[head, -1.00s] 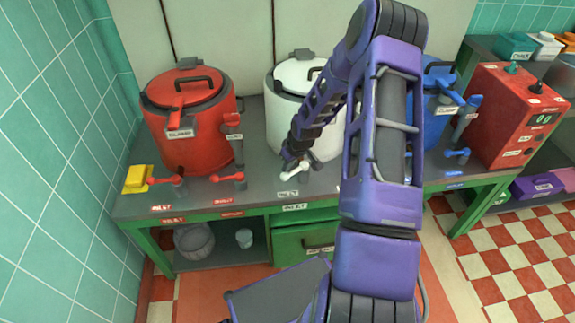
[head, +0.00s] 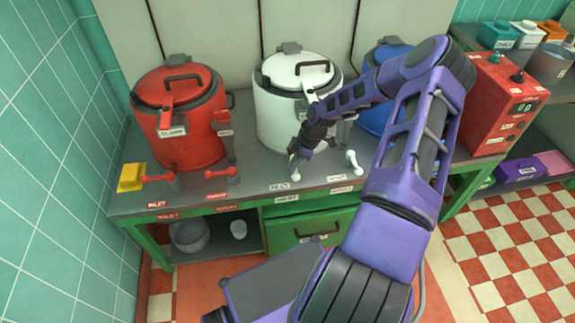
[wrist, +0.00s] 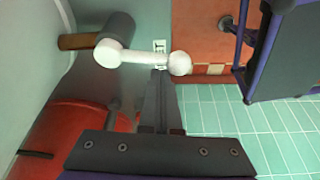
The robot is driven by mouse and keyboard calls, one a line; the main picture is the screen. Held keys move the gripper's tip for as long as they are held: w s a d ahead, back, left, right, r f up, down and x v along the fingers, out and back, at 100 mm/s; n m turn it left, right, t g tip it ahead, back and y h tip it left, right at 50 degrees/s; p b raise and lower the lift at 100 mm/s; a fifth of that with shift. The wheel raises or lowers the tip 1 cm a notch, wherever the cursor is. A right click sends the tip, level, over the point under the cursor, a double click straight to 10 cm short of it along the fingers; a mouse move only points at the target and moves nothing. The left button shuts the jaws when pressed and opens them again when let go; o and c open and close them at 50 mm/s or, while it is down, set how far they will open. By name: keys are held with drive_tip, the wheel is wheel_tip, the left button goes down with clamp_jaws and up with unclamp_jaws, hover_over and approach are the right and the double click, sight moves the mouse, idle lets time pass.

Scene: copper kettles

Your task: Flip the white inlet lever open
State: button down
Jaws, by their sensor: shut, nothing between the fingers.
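The white inlet lever (head: 294,167) stands on the bench in front of the white kettle (head: 284,112), behind a white label. In the wrist view the lever (wrist: 143,57) runs from its hub on a dark post to a round knob. My gripper (head: 301,153) is at the lever, partly covering it in the head view. In the wrist view the shut, empty fingertips (wrist: 160,74) are beside the lever arm near the knob. They look very close to it; contact cannot be told.
A second white lever (head: 353,161) stands to the right. The red kettle (head: 178,125) with red levers (head: 222,173) and a yellow block (head: 131,178) are on the left. The blue kettle (head: 376,119) is partly behind my arm. A red control box (head: 503,105) is at right.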

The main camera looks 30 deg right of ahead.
drive_tip(key=shift+s+d+n, duration=0.25)
drive_tip(key=shift+d+n, duration=0.05)
drive_tip(key=shift+d, duration=0.25)
idle(0.4)
drive_tip(key=w+a, duration=0.1)
drive_tip(key=a, duration=0.3)
drive_tip(key=w+v, duration=0.1)
drive_tip(key=v, duration=0.9)
drive_tip(key=shift+s+d+r, duration=0.15)
drive_tip(key=shift+s+r, duration=0.1)
drive_tip(key=shift+r, duration=0.1)
